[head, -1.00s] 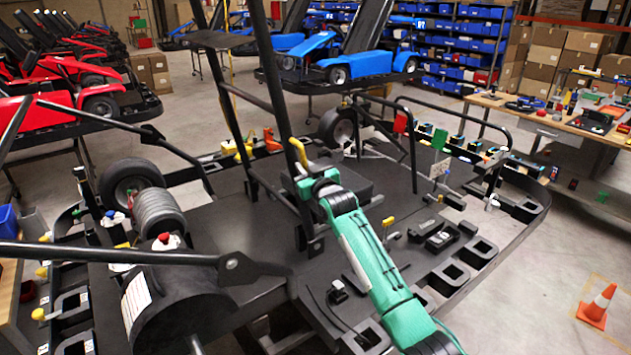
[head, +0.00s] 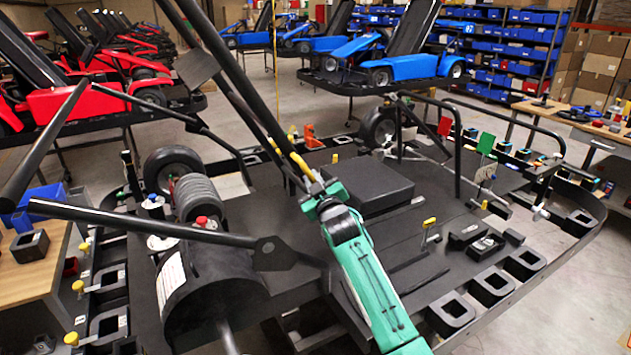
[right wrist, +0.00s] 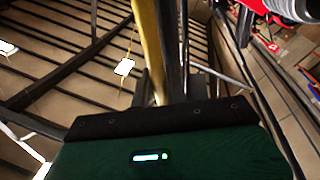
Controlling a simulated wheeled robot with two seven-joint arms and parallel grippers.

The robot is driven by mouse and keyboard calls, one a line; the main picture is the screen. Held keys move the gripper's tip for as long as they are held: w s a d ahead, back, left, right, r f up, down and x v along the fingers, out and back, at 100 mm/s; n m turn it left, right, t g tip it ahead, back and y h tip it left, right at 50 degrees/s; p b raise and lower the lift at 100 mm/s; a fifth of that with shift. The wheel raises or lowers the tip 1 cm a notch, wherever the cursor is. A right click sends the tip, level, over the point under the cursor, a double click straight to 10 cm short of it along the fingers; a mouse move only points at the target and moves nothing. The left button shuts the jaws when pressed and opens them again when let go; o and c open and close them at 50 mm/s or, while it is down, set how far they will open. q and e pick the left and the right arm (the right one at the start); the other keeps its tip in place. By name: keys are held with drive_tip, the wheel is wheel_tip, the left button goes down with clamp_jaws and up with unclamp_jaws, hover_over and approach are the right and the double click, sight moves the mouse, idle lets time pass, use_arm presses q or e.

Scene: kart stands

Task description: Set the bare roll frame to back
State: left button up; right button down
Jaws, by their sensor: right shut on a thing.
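A black tubular roll frame (head: 243,98) rises from the middle of the kart stand (head: 415,262) and leans to the left in the head view. It has a yellow band low on one bar and a dark plate on the left bar. My green right gripper (head: 318,188) is shut on the frame near the lower end of this band. In the right wrist view, the yellow-banded bar (right wrist: 150,45) runs up from between the fingers (right wrist: 158,95). The frame's foot is hidden behind my right arm. My left gripper does not show.
A black drum (head: 205,300) and long dark bars (head: 140,225) fill the stand's left side. Square holders line the stand's edge.

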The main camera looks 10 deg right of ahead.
drive_tip(key=shift+a+f, duration=0.15)
drive_tip(key=shift+f, duration=0.05)
drive_tip(key=c, duration=1.6)
unclamp_jaws()
drive_tip(key=shift+o, duration=0.5)
drive_tip(key=shift+s+a, duration=0.1)
drive_tip(key=shift+a, duration=0.1)
drive_tip(key=shift+d, duration=0.1)
drive_tip(key=b+v, duration=0.4)
drive_tip(key=v, duration=0.9)
drive_tip(key=shift+s, duration=0.4)
